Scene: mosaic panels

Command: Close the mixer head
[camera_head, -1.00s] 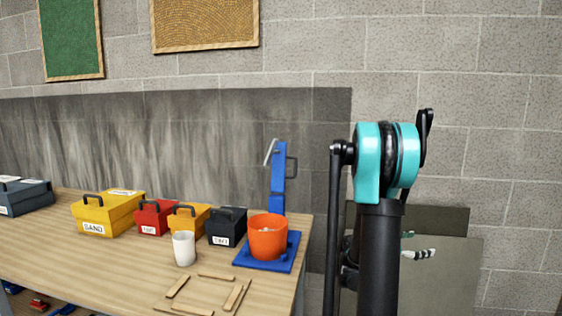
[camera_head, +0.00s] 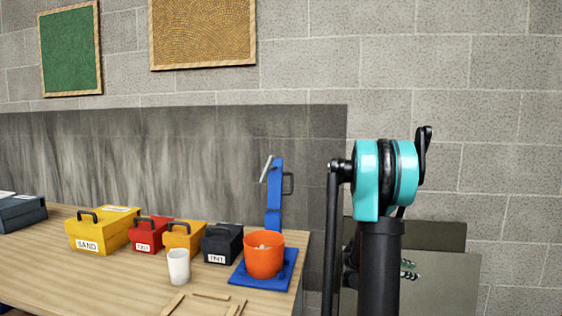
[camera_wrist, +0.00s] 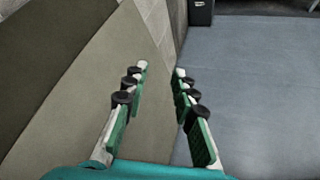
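The mixer (camera_head: 274,194) stands at the right end of the wooden table in the head view. Its blue head is tilted up, almost upright, with a dark handle on its right side and a pale metal piece at its upper left. The orange bowl (camera_head: 264,256) sits on the mixer's blue base (camera_head: 248,279) and holds some pale contents. My gripper (camera_wrist: 160,72) is open and empty in the wrist view, its two green-padded fingers apart over the floor and a panel. It is low, to the right of the table, away from the mixer. In the head view it is mostly behind my arm.
On the wooden table (camera_head: 120,270) stand yellow (camera_head: 100,230), red (camera_head: 147,234), orange (camera_head: 184,237) and dark (camera_head: 222,244) boxes left of the bowl. A block wall closes the back.

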